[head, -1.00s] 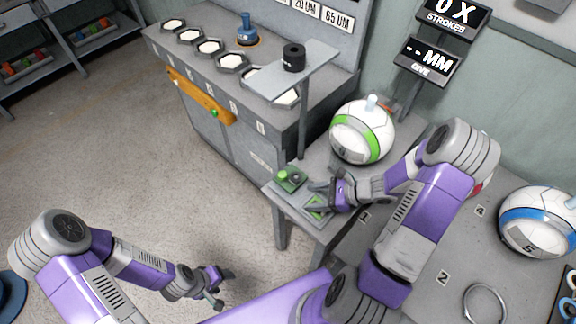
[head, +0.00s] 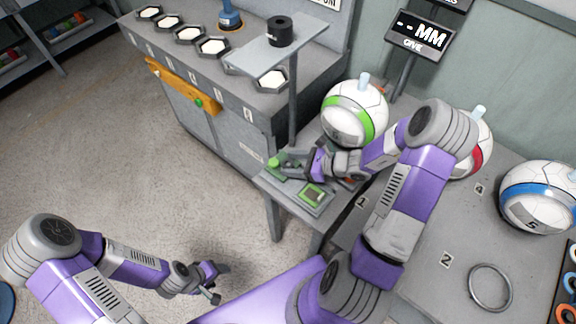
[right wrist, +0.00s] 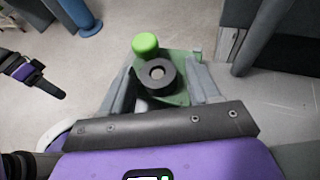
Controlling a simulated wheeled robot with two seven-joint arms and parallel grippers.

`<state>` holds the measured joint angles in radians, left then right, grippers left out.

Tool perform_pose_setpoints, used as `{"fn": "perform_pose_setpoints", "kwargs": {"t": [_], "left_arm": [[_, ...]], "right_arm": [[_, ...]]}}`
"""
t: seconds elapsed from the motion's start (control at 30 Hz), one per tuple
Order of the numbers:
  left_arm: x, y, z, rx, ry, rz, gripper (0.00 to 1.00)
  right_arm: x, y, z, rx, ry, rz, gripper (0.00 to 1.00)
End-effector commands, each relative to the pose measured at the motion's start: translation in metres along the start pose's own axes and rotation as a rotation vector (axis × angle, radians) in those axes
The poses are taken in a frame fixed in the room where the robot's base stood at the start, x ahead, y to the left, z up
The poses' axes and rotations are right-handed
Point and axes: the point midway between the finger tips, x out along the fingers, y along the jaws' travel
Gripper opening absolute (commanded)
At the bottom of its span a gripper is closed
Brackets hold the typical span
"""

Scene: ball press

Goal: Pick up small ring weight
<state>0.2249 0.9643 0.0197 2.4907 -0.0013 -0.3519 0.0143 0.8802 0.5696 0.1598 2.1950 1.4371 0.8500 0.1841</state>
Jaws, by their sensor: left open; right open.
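The small ring weight (right wrist: 157,75), a dark grey ring with a hole, sits on a green block beside a green knob (right wrist: 145,45) in the right wrist view. The knob also shows in the head view (head: 273,162), where my gripper largely hides the ring. My right gripper (right wrist: 160,84) is open, with one finger on each side of the ring and block. I cannot tell whether the fingers touch them. In the head view my right gripper (head: 287,168) is at the small side table. My left gripper (head: 213,284) is open and empty above the floor.
A black cylinder (head: 280,32) stands on a raised plate (head: 250,62) near my right arm. A green-striped ball (head: 355,113) is close behind the gripper. A green-screened device (head: 313,194) lies in front. A blue-striped ball (head: 540,198) and metal ring (head: 490,288) are right.

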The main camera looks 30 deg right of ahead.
Motion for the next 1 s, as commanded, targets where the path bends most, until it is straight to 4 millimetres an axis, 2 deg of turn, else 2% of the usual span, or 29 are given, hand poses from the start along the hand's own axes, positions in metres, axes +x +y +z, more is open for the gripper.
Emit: {"fn": "perform_pose_setpoints", "kwargs": {"t": [0.1,0.47,0.77,1.0], "left_arm": [[0.0,0.0,0.0,0.0,0.0,0.0,0.6],[0.0,0.0,0.0,0.0,0.0,0.0,0.6],[-0.003,0.001,0.0,0.0,0.0,0.0,0.6],[-0.021,0.008,0.001,0.0,0.0,0.0,0.6]], "right_arm": [[0.0,0.0,0.001,-0.001,0.0,0.0,0.61],[-0.001,-0.001,0.0,-0.001,0.0,-0.001,0.06],[-0.003,-0.001,0.006,-0.002,0.0,-0.003,0.04],[-0.021,-0.002,0.049,-0.007,-0.001,-0.004,0.04]]}}
